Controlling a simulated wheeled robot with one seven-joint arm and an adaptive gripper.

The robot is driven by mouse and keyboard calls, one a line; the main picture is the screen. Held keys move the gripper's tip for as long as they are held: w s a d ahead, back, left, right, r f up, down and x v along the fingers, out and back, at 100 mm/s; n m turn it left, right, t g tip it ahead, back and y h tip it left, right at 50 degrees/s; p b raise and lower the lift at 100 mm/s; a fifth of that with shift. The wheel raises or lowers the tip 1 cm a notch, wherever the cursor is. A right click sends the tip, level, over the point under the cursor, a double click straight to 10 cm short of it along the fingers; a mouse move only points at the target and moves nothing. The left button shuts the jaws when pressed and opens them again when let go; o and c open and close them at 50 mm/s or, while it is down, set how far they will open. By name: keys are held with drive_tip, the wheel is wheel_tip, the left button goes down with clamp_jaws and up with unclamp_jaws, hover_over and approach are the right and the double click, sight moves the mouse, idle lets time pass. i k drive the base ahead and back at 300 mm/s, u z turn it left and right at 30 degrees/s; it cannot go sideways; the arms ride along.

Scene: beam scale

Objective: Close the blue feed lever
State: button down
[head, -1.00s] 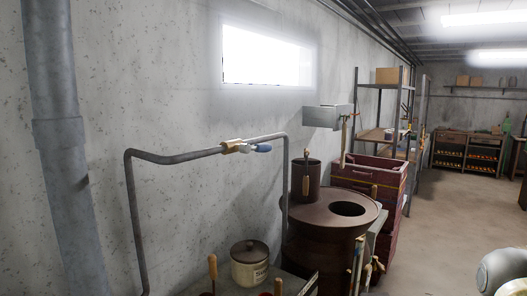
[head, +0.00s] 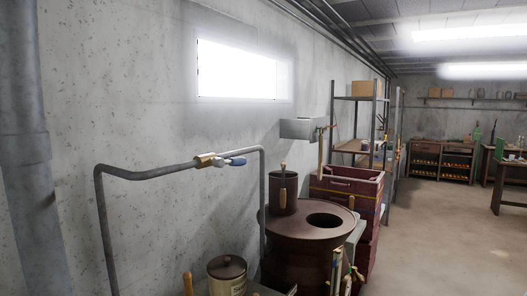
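The blue feed lever (head: 236,162) sits on a brass valve (head: 206,160) in a grey pipe (head: 150,172) that runs along the concrete wall. The lever points right, roughly along the line of the pipe. The pipe bends down at both ends. My gripper is not in view, and nothing touches the lever.
Below the pipe's right part stand a brown drum (head: 300,240) with a round hole on top and a lidded jar (head: 227,274). Dark red crates (head: 345,195) and a metal shelf (head: 358,118) stand farther back. The floor (head: 440,235) at right is open.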

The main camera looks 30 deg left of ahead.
sight(220, 163)
drive_tip(key=u, duration=0.95)
